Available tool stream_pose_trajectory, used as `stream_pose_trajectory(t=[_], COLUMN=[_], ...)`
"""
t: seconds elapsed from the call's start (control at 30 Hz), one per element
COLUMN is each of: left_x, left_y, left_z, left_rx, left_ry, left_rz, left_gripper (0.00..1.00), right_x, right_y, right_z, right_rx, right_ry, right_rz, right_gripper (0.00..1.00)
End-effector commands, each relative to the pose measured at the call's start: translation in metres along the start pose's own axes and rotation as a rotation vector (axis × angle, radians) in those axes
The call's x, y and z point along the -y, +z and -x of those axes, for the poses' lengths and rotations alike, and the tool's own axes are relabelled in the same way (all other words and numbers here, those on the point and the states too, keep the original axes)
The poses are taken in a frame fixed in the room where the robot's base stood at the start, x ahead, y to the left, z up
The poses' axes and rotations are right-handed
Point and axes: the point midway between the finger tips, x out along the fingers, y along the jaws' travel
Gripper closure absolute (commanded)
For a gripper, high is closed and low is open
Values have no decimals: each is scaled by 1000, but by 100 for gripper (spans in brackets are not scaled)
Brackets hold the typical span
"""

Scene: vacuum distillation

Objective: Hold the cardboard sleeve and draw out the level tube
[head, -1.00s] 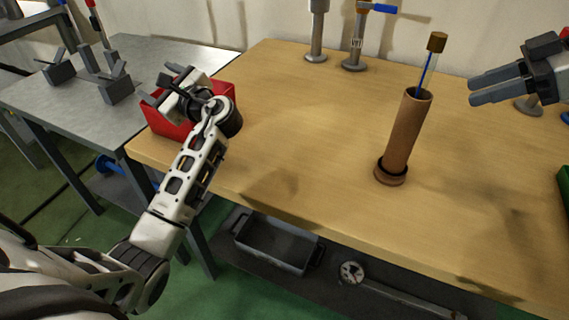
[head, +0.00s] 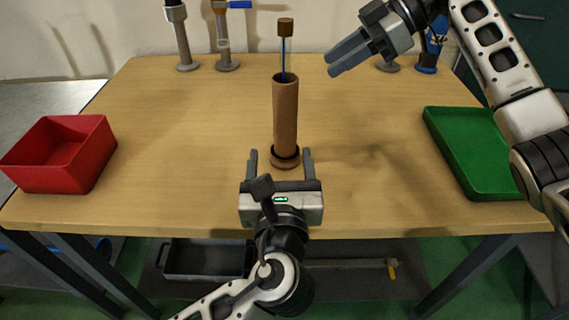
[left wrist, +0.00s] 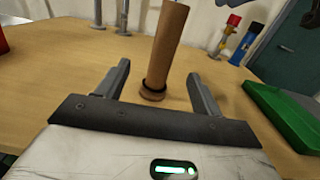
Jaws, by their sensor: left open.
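The cardboard sleeve (head: 285,115) stands upright in a dark ring base (head: 286,158) on the table. The level tube (head: 283,52), clear with a blue line and a brown cap, sticks up out of its top. My left gripper (head: 281,160) is open near the foot of the sleeve, its fingers to either side and nearer to me. In the left wrist view the sleeve (left wrist: 165,45) shows beyond and between the two fingers (left wrist: 158,78), apart from them. My right gripper (head: 332,65) is right of the tube, fingers pointing left and apart from it; its two fingers lie close together.
A red bin (head: 62,153) stands at the table's left and a green tray (head: 470,152) at the right. Metal posts (head: 222,40) stand at the back. The wooden table (head: 190,125) is clear around the sleeve.

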Motion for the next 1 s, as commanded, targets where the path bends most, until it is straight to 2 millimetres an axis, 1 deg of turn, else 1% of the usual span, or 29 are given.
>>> stream_pose_trajectory(t=[0.07,0.13,0.27,0.8,1.0], left_x=[6,8,8,10,11], left_y=[-3,-4,-4,-5,-6], left_z=[4,2,-14,-119,-144], left_rx=[-9,-11,-10,-12,-12], left_ry=[-19,-25,-25,-22,-23], left_rz=[-12,-19,-21,-20,-19], left_gripper=[33,33,33,33,33], right_x=[0,0,0,0,0], right_y=[0,0,0,0,0], right_z=[0,0,0,0,0], right_rx=[0,0,0,0,0], right_ry=[0,0,0,0,0], right_rz=[0,0,0,0,0], right_gripper=[64,64,64,64,64])
